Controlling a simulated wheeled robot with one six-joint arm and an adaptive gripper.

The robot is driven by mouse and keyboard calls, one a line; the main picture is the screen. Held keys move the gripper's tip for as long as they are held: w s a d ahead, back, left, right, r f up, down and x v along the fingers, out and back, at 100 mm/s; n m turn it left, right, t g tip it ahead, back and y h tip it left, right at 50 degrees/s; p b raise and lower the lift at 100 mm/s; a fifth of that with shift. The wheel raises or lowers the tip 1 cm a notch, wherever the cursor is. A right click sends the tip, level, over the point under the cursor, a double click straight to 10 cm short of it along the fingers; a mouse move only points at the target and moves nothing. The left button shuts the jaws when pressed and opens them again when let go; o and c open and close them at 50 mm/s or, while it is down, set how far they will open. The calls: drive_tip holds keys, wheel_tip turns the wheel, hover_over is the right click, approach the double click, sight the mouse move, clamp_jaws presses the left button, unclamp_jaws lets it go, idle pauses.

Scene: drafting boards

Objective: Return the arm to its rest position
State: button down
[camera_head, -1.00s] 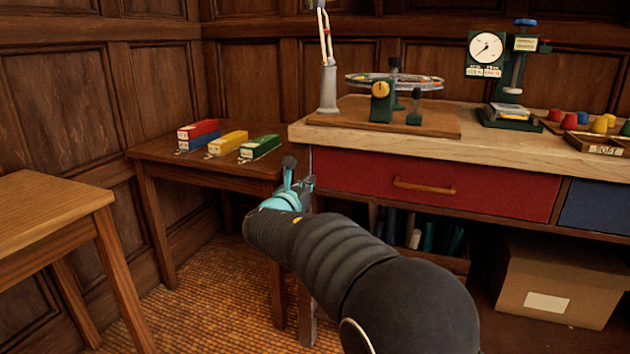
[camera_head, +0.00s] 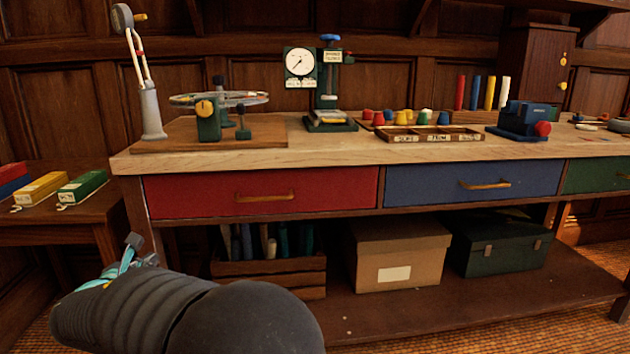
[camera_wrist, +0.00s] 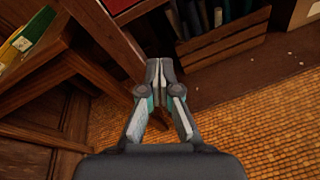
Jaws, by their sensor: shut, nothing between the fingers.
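My gripper (camera_head: 137,252) is at the lower left of the head view, low in front of the workbench's left leg. In the wrist view my gripper (camera_wrist: 158,66) has its fingers together with nothing between them. Beyond the fingertips are the bench leg (camera_wrist: 112,36) and the woven floor (camera_wrist: 235,125). My dark arm reaches up from the bottom of the head view and hides part of the floor and the lower shelf's left end.
The workbench (camera_head: 330,151) has red (camera_head: 200,195), blue (camera_head: 420,185) and green drawers, all closed. Its lower shelf holds a crate (camera_head: 290,280), a cardboard box (camera_head: 430,255) and a green case (camera_head: 500,258). A side table (camera_head: 70,215) with coloured boxes stands at left.

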drive_tip(key=s+d+f+m+g+h, duration=0.1)
drive_tip(key=s+d+f+m+g, duration=0.15)
drive_tip(key=d+m, duration=0.45)
drive_tip(key=s+d+f+m+g+h, duration=0.1)
drive_tip(key=s+d+f+m+g, duration=0.15)
drive_tip(key=d, duration=0.75)
drive_tip(key=s+d+f+m+g+h, duration=0.2)
drive_tip(key=s+d+m+g, duration=0.3)
drive_tip(key=d, duration=0.4)
drive_tip(key=s+d+r+m+y, duration=0.1)
drive_tip(key=s+d+r+m, duration=0.1)
drive_tip(key=s+d+m, duration=0.3)
drive_tip(key=s+d+r+m+y+p, duration=0.1)
drive_tip(key=s+d+m, duration=0.5)
drive_tip(key=d, duration=0.7)
drive_tip(key=s+d+r+m+y, duration=0.1)
drive_tip(key=s+d+r+m, duration=0.1)
drive_tip(key=s+d+m, duration=0.3)
drive_tip(key=d+m, duration=0.2)
drive_tip(key=d, duration=0.1)
drive_tip(key=shift+s+d+r, duration=0.3)
drive_tip(key=shift+d+r, duration=0.05)
drive_tip(key=shift+d, duration=0.05)
